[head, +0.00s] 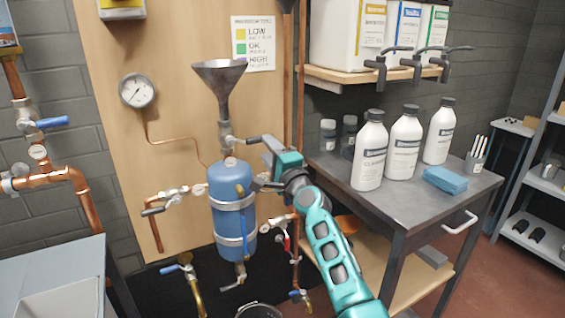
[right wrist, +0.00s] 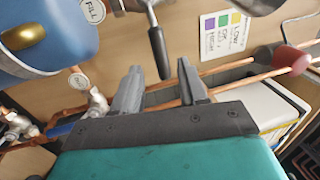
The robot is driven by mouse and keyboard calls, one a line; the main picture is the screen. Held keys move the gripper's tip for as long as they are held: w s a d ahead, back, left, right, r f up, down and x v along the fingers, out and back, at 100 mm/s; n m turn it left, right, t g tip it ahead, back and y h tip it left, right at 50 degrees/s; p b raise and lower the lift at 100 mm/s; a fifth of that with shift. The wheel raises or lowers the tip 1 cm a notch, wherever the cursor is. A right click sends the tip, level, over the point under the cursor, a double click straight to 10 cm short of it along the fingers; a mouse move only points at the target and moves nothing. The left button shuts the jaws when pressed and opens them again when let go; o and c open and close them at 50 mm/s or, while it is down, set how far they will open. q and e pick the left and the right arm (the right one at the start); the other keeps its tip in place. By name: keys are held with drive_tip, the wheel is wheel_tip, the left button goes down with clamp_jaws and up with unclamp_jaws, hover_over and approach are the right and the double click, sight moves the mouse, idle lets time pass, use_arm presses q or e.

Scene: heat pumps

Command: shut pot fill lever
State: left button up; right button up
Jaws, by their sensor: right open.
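The pot is a blue cylinder (head: 231,207) strapped to the wooden board, with a funnel (head: 219,80) above it. The pot fill lever (head: 246,140) is a dark handle on the valve between funnel and pot. In the right wrist view the lever (right wrist: 157,52) points down towards my fingers, near the FILL tag (right wrist: 93,11). My right gripper (head: 259,163) is beside the top of the pot, to its right. Its open fingers (right wrist: 158,84) stand either side of the lever's line; the lever's end appears just beyond them, and contact cannot be told. My left gripper is not in view.
A gauge (head: 137,90) and copper pipes are on the board. Small valves (head: 180,197) sit beside the pot. A grey cart (head: 330,170) with white bottles (head: 404,140) stands to the right. A copper pipe (right wrist: 230,75) runs behind my fingers in the wrist view.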

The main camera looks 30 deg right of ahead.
use_arm(q)
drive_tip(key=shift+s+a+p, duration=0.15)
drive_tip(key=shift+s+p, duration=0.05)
drive_tip(key=shift+p, duration=0.15)
use_arm(e)
drive_tip(key=s+f, duration=0.1)
drive_tip(key=s, duration=0.6)
drive_tip(key=shift+f, duration=0.2)
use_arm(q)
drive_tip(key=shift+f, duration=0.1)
use_arm(e)
drive_tip(key=shift+s+f, duration=0.1)
drive_tip(key=s+a+f+n+g+y+p, duration=0.1)
drive_tip(key=s+a+f+n+g+p, duration=0.35)
drive_tip(key=s+f+n, duration=0.95)
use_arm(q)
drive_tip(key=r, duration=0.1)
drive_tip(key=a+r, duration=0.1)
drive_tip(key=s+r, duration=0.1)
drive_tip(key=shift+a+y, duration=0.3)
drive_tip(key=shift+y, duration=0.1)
use_arm(e)
drive_tip(key=s+a+f+n+g, duration=0.2)
drive_tip(key=s+a+f+n, duration=0.1)
drive_tip(key=s+f, duration=0.2)
drive_tip(key=s+a+f+n+g, duration=0.3)
drive_tip(key=s+f, duration=0.2)
drive_tip(key=s, duration=0.5)
drive_tip(key=shift+f, duration=0.2)
